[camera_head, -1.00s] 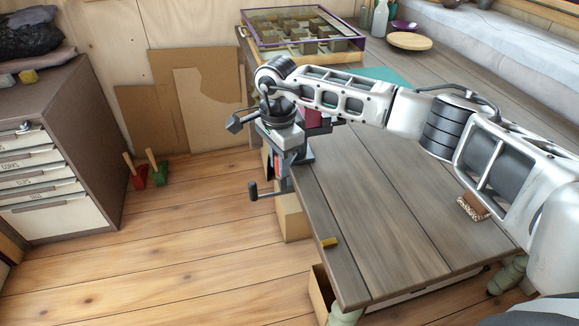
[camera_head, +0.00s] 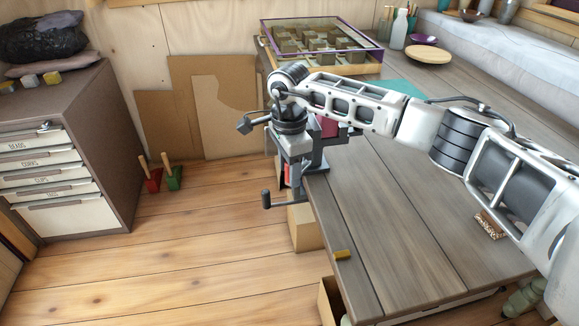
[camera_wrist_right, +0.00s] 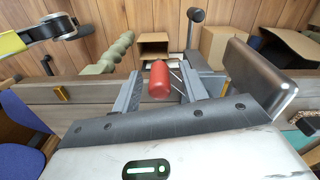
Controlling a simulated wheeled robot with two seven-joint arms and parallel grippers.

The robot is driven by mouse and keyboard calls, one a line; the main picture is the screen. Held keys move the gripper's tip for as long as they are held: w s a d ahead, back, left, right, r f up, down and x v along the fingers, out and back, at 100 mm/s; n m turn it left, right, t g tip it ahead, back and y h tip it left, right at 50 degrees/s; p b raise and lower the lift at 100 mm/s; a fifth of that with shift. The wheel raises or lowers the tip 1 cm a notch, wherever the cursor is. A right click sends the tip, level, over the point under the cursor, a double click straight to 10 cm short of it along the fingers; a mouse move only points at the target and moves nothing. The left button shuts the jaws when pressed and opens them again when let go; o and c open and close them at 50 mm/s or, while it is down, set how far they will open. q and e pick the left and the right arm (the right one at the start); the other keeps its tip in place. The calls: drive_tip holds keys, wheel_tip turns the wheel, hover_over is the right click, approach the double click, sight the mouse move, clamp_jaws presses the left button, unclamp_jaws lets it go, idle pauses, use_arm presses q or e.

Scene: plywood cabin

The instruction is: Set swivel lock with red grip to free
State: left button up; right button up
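The red grip (camera_wrist_right: 159,80) of the swivel lock stands between the two fingers of my right gripper (camera_wrist_right: 160,82) in the right wrist view. A gap shows between the grip and the left finger; the right finger is very close, and I cannot tell if it touches. The gripper is open around the grip. In the head view a little red (camera_head: 288,174) shows low on the grey vise (camera_head: 314,160) at the table's corner, below my right wrist. My wrist hides much of the vise and the lock. My left gripper is in neither view.
The vise's crank handle (camera_head: 266,199) juts out beside the table edge. A small yellow block (camera_head: 343,254) sits at the edge of the wooden table (camera_head: 400,240). A brush (camera_head: 489,225) lies under my right arm.

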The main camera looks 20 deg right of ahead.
wheel_tip(320, 180, up, 16)
drive_tip(key=shift+b, duration=0.45)
drive_tip(key=shift+f, duration=0.1)
idle(0.4)
